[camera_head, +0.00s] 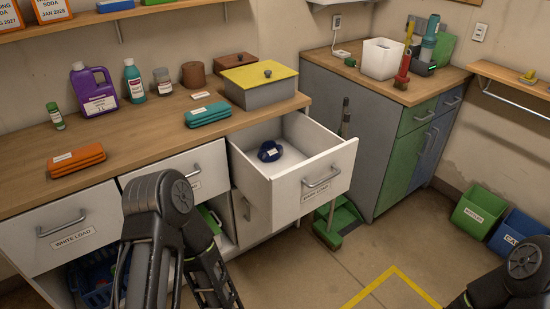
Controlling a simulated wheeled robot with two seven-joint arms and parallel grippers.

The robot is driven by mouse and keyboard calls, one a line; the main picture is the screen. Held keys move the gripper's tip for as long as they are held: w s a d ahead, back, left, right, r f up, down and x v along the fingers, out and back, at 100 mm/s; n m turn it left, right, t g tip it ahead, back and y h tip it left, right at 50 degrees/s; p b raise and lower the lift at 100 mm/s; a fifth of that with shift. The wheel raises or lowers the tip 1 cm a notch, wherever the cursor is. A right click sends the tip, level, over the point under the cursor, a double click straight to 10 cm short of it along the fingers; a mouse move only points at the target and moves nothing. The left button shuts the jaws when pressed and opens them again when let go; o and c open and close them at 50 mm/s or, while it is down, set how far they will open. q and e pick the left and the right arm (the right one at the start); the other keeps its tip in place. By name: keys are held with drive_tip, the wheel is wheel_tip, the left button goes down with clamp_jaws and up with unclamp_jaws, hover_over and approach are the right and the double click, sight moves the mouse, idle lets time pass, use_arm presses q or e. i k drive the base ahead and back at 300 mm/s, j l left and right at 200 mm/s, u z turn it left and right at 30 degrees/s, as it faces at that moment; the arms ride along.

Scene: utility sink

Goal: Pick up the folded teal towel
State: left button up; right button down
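The folded teal towel (208,114) lies flat on the wooden counter, left of the grey box with a yellow lid. A small white label shows on it. A black arm of mine stands in front of the counter at lower left, well short of the towel. Another of my arms shows at the lower right corner. I make out no fingertips of either gripper, and nothing touches the towel.
An orange folded towel (77,160) lies at the counter's left. A purple jug (93,92) and bottles stand behind. An open white drawer (300,185) holding a dark blue item (270,151) juts out below the teal towel. Bare counter separates the two towels.

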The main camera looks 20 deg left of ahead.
sight(198, 118)
drive_tip(key=i+j+z, duration=0.15)
drive_tip(key=j, duration=0.2)
drive_tip(key=i+j+z, duration=0.15)
drive_tip(key=j, duration=0.25)
drive_tip(key=i+j+z, duration=0.15)
drive_tip(key=j, duration=0.3)
drive_tip(key=i+j+z, duration=0.15)
drive_tip(key=j, duration=0.25)
drive_tip(key=i+j+z, duration=0.15)
drive_tip(key=j, duration=0.3)
drive_tip(key=k, duration=0.05)
